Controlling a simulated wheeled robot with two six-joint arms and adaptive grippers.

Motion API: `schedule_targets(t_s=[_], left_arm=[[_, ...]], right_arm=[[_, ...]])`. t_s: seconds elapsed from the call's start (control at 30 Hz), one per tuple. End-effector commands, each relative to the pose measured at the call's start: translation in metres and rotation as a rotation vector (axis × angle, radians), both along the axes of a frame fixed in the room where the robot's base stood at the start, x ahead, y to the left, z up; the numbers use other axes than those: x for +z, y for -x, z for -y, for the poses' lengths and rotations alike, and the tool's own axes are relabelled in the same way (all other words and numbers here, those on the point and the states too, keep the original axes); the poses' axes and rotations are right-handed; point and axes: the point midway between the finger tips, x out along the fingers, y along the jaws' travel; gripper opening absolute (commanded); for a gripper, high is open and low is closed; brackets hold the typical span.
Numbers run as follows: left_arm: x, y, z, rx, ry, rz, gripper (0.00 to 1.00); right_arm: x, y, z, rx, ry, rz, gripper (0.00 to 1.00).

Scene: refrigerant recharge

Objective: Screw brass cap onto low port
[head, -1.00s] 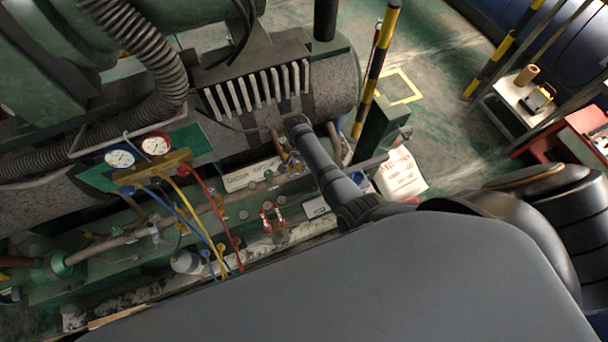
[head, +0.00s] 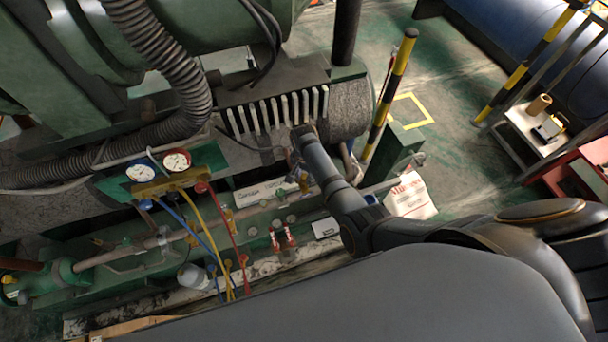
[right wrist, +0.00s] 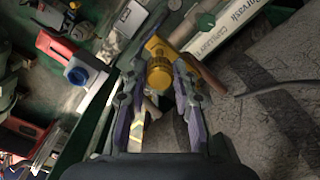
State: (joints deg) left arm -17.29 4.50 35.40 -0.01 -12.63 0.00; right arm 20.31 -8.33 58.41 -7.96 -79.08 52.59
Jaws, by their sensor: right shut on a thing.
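The brass cap (right wrist: 159,74) is a knurled, yellow-gold piece in the right wrist view. My right gripper (right wrist: 158,84) is shut on it, with a finger on either side. A yellow brass fitting (right wrist: 154,45) shows just beyond the cap. The two line up closely, but I cannot tell whether they touch or are threaded together. In the head view, my right arm reaches over the pipework below the finned block, and its gripper is mostly hidden behind the arm link. The low port cannot be picked out for certain. My left gripper is not in view.
The gauge manifold (head: 165,184) with blue, yellow and red hoses stands left of my arm. Red-handled valves (head: 283,240) are close by on the green pipework. The finned block (head: 270,108) is just behind. A white bag (head: 410,194) stands to the right; floor beyond is open.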

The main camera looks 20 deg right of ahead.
Motion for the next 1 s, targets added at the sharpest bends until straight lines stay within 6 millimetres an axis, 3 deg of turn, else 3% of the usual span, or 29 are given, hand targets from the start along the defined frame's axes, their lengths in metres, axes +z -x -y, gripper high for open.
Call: schedule_targets(t_s=[0.03,0.23,1.0], left_arm=[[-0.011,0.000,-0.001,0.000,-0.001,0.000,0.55],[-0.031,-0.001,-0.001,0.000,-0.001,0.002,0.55],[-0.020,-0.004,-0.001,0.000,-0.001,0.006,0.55]], right_arm=[[-0.010,0.000,0.000,0.000,0.000,0.000,0.00],[-0.029,0.000,0.000,0.000,0.000,0.000,0.00],[-0.023,0.001,0.000,0.000,0.000,0.000,0.00]])
